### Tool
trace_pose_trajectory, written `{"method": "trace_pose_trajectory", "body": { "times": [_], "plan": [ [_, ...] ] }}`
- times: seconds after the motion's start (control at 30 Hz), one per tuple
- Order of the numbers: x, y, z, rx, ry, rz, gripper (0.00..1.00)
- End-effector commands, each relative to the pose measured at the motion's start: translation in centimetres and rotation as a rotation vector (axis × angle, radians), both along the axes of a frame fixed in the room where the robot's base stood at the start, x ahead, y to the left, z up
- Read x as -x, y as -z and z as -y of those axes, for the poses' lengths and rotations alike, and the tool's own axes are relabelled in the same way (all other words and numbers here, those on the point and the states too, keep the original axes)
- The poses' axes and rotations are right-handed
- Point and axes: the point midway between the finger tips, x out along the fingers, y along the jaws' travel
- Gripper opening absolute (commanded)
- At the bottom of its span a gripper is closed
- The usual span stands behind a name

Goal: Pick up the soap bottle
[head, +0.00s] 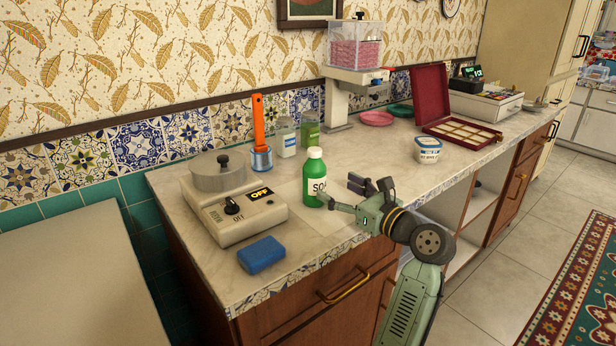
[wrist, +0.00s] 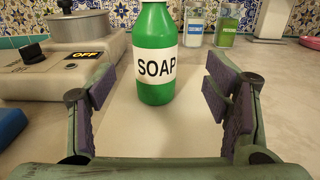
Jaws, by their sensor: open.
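The soap bottle (head: 314,180) is green with a white cap and a white label. It stands upright on the counter (head: 350,222), right of the hot-plate appliance. In the wrist view the bottle (wrist: 155,62) stands ahead, between the lines of the two fingers, with its top cut off by the frame edge. My gripper (head: 345,193) is at the counter's front side, low and just right of the bottle. In the wrist view my gripper (wrist: 162,105) has its fingers spread wide, with purple pads and nothing held between them.
The appliance (head: 235,212) with a lidded pot (head: 217,172) is left of the bottle. A blue sponge (head: 262,254) lies at the front edge. A white tub (head: 428,150) is to the right.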

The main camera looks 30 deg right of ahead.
Motion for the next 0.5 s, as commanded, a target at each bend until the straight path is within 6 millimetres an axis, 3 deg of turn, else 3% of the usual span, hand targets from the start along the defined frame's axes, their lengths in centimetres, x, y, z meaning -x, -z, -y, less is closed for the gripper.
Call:
{"method": "trace_pose_trajectory", "body": {
  "times": [0.1,0.37,0.5],
  "plan": [
    [-2.0,-0.2,-0.4,0.001,-0.003,0.000,0.71],
    [-4.1,0.0,-0.9,0.002,-0.002,-0.001,0.71],
    [-6.1,0.3,-1.6,0.002,-0.002,-0.002,0.71]
  ]
}}
